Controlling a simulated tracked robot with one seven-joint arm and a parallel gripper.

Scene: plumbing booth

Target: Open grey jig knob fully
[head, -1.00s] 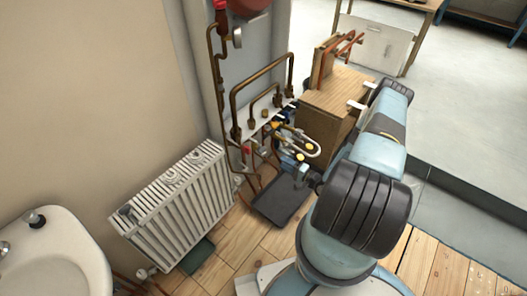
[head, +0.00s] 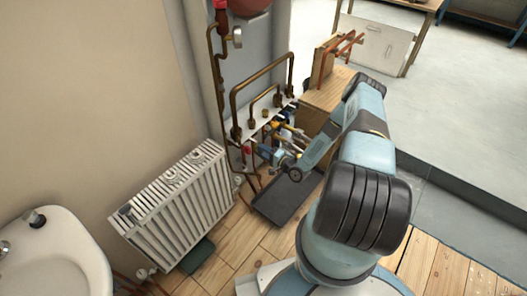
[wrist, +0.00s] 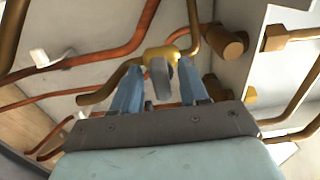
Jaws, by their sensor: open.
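The grey jig knob (wrist: 160,78) shows in the wrist view as a narrow grey handle below a brass valve body (wrist: 168,54) on a bent pipe. My gripper (wrist: 158,68) is open. Its two blue fingers stand on either side of the knob, with gaps visible on both sides. I cannot tell how deep the knob lies between them. In the head view my gripper (head: 281,157) is small, low in front of the pipework, and the knob cannot be made out there.
Copper pipes (wrist: 105,58) and a brass fitting (wrist: 228,42) crowd the fingers in the wrist view. In the head view a white radiator (head: 172,205) stands left, a dark tray (head: 283,205) lies on the floor below, and a wooden box (head: 325,92) stands behind.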

